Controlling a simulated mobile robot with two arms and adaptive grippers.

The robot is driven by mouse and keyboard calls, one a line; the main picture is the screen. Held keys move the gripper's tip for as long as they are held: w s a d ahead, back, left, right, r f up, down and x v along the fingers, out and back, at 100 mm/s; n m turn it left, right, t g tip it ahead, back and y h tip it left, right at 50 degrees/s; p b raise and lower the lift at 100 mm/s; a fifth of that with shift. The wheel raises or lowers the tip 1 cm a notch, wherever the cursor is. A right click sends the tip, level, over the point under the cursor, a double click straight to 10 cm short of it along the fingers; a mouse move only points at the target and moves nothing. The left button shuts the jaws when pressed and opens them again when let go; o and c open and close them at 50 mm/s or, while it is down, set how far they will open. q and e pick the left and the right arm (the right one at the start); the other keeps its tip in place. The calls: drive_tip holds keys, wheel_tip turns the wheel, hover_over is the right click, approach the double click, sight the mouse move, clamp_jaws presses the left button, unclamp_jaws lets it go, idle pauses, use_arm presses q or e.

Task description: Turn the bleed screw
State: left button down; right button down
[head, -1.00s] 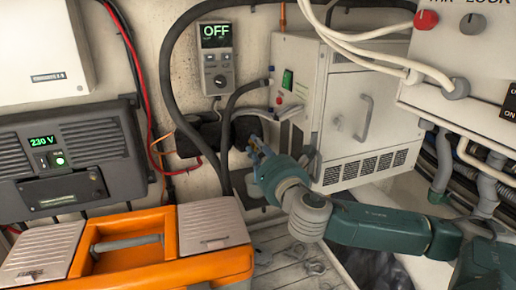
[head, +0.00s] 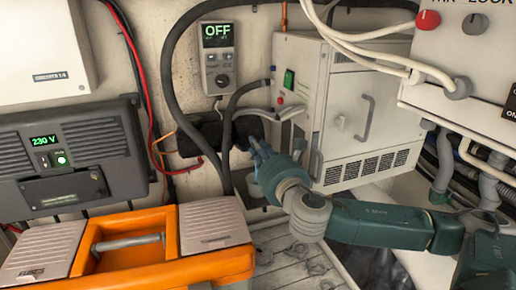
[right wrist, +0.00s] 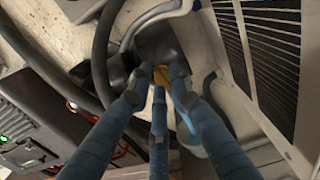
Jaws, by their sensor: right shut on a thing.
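My right gripper (head: 259,150) reaches in from the right to the dark fitting (head: 246,126) on the back wall, below the grey OFF panel. In the right wrist view, its blue fingers (right wrist: 160,80) are closed around a small yellow-brass piece (right wrist: 161,75), which I take to be the bleed screw. The piece sits against the dark body (right wrist: 157,48) behind it. The fingers cover most of it, and in the head view they hide it. My left gripper is not in view.
The white cabinet (head: 340,125) with a vent grille stands close right of my gripper. Black hoses (head: 172,70) run around the fitting. An orange toolbox (head: 150,268) is at the lower left. A control box (head: 465,70) with a red knob hangs at the upper right.

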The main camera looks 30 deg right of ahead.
drive_tip(key=shift+f, duration=0.4)
drive_tip(key=c, duration=1.8)
unclamp_jaws()
drive_tip(key=shift+o, duration=0.7)
drive_tip(key=shift+d+r, duration=0.15)
drive_tip(key=shift+d, duration=0.05)
drive_tip(key=v, duration=0.7)
drive_tip(key=shift+s, duration=0.2)
drive_tip(key=shift+a, duration=0.15)
